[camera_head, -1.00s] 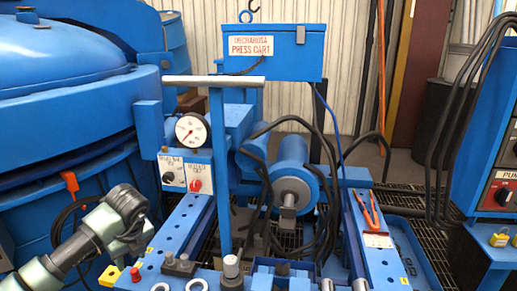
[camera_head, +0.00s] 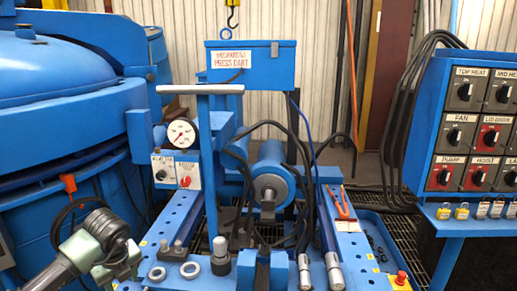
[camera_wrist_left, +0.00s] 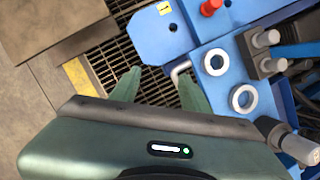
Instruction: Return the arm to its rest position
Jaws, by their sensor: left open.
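My left arm (camera_head: 98,245) comes in at the lower left of the head view, left of the blue press cart (camera_head: 212,165). Its fingers cannot be made out there. In the left wrist view my left gripper (camera_wrist_left: 158,88) has two green fingers spread apart with nothing between them. The fingers point over a dark floor grating (camera_wrist_left: 118,55), close to the blue edge of the perforated cart rail (camera_wrist_left: 205,40). A bent grey rod shows just beyond the right finger. My right gripper is in no view.
A large blue furnace vessel (camera_head: 65,90) stands at left. The cart carries a gauge (camera_head: 181,134), grey rings (camera_head: 191,269), cables and red-handled pliers (camera_head: 343,203). A control panel (camera_head: 480,130) with several knobs and padlocks stands at right. Bare floor (camera_wrist_left: 35,90) shows left of the gripper.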

